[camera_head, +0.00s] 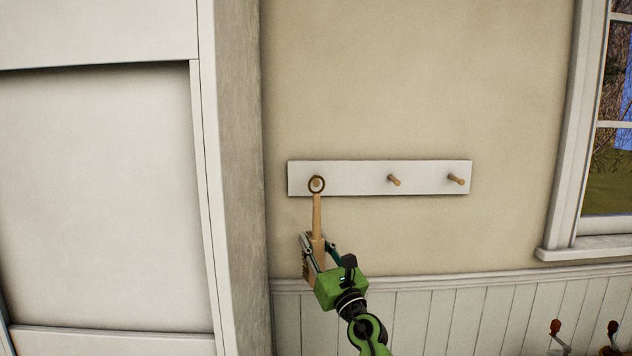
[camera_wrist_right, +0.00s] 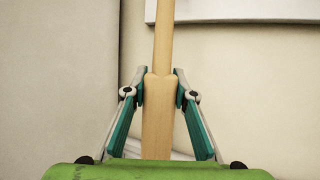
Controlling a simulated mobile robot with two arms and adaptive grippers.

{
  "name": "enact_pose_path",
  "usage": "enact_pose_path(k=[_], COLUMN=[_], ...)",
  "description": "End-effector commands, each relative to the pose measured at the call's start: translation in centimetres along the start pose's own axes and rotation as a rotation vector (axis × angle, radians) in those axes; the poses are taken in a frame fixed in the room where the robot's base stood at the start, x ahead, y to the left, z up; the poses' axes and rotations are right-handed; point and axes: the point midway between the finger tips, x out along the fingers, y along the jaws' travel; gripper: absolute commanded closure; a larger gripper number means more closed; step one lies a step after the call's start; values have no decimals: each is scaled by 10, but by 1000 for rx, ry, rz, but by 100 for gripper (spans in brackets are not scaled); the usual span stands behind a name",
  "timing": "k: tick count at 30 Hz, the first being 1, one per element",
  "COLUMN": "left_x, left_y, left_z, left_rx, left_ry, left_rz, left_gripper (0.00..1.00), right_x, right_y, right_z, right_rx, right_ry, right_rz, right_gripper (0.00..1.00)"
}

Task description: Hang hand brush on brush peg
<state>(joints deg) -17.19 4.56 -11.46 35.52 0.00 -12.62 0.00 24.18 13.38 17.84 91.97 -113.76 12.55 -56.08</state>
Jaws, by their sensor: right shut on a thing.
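The wooden hand brush (camera_head: 317,215) is upright in front of the wall, with a dark ring (camera_head: 317,184) at the top of its handle. The left wooden peg (camera_head: 316,183) of the white peg board (camera_head: 355,179) shows inside the ring in the head view. I cannot tell how far the ring is over the peg. My right gripper (camera_head: 318,248) is shut on the brush body below the handle. In the right wrist view the fingers clasp the brush (camera_wrist_right: 158,110) from both sides. My left gripper is not in view.
Two more wooden pegs, the middle one (camera_head: 394,180) and the right one (camera_head: 456,180), are bare. A grey post (camera_head: 236,180) stands left of the board, and a window (camera_head: 610,140) is at the right. Small red-handled items (camera_head: 556,328) show at the lower right.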

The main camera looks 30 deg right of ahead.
Motion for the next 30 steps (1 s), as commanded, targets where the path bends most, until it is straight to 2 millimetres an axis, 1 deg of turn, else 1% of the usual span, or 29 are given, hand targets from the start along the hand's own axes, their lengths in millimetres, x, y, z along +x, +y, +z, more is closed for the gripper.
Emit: enact_pose_path(k=[30], left_x=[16], left_y=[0], left_z=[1], left_rx=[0], left_ry=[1], left_rz=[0], left_gripper=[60], right_x=[22], right_y=[-11], right_z=[-8], right_rx=[-1], right_ry=[-3], right_rz=[-1], right_gripper=[100])
